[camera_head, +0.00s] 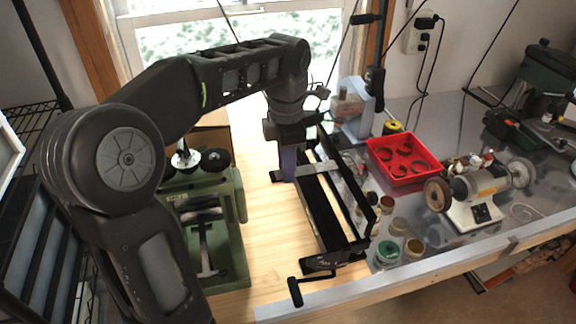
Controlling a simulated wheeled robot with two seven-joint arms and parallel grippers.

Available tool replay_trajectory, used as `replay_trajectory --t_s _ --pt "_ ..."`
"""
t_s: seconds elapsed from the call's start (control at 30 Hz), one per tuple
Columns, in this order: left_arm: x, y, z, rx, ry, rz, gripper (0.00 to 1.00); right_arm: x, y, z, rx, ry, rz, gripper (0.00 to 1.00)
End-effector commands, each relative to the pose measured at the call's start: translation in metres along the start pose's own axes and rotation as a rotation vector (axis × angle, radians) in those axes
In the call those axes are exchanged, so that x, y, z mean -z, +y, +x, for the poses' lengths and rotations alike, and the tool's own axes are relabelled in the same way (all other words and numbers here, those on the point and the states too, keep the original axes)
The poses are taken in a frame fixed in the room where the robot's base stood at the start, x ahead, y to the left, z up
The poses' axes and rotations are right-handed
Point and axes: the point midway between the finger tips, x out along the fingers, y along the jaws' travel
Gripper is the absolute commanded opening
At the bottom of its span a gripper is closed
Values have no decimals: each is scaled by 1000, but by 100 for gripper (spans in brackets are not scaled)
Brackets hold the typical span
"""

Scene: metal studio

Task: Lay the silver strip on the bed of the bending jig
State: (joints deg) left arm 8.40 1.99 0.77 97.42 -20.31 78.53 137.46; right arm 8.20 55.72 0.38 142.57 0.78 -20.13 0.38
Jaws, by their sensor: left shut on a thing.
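The bending jig (338,236) is a long black frame with a dark bed, standing on the wooden bench with a crank handle (295,291) at its near end. My left gripper (289,172) points down at the jig's far left side and is shut. A short silver strip (318,169) reaches right from the gripper and lies across the view of the frame's upper part. The arm hides where the fingers grip it. I cannot tell whether the strip touches the frame. My right gripper is out of view.
A green machine (239,245) stands left of the jig. Right of it are a red tray (423,146), several small jars (387,253) and a bench polisher (476,213). A metal edging (400,287) runs along the front. Bare wood lies between the green machine and the jig.

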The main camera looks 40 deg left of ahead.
Motion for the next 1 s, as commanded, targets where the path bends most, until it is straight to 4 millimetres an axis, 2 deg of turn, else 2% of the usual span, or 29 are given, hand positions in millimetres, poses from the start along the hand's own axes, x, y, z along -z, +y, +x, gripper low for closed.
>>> replay_trajectory --t_s 0.37,1.0 --pt "0 24 6 0 0 0 0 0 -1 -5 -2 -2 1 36" --pt "0 25 6 0 0 0 0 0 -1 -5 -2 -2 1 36"
